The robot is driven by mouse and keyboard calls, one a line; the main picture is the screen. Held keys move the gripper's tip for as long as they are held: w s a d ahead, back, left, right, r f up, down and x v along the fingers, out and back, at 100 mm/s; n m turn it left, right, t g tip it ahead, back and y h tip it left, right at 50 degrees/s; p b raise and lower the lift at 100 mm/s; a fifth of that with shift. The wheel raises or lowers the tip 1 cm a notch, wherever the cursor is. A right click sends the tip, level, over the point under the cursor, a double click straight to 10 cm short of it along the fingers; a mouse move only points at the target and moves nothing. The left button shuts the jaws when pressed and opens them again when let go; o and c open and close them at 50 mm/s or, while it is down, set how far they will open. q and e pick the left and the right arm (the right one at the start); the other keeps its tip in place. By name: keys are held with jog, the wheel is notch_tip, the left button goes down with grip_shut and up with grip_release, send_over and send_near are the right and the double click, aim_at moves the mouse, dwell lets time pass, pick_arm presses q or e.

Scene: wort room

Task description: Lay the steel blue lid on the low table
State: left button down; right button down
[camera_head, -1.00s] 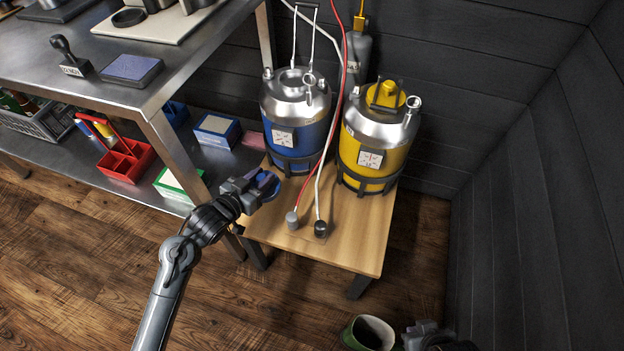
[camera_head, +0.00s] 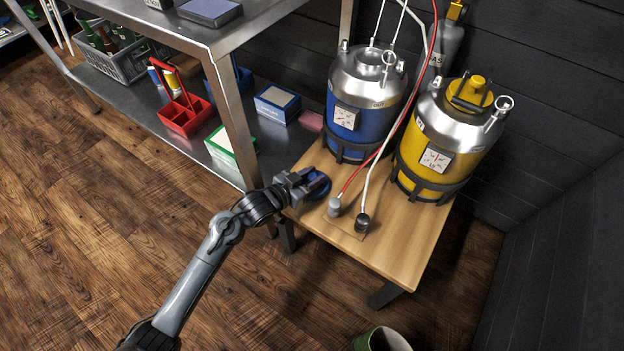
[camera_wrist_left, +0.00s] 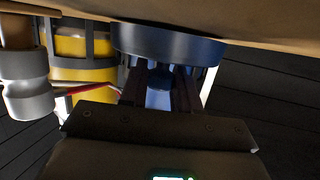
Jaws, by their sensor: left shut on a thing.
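The steel blue lid (camera_head: 319,190) is in my left gripper (camera_head: 309,184), which is shut on it. In the head view the lid is over the near-left part of the low wooden table (camera_head: 420,249). The gripper partly hides it. In the left wrist view the lid (camera_wrist_left: 165,42) shows its dark blue rim right by the table surface (camera_wrist_left: 250,20); I cannot tell whether they touch. The gripper fingers (camera_wrist_left: 160,88) grip the lid's narrower part. My right gripper is not in view.
A blue keg (camera_head: 366,100) with an open top and a yellow keg (camera_head: 450,140) stand on the table. Red and white hoses end in a grey connector (camera_head: 334,207) and a black one (camera_head: 362,223), close right of the lid. A steel shelf (camera_head: 230,30) stands left.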

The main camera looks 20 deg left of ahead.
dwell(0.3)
pick_arm(q)
jog(key=c, duration=1.3)
grip_release()
jog(key=shift+f, duration=0.2)
jog(key=o, duration=0.5)
jog(key=shift+r, duration=0.15)
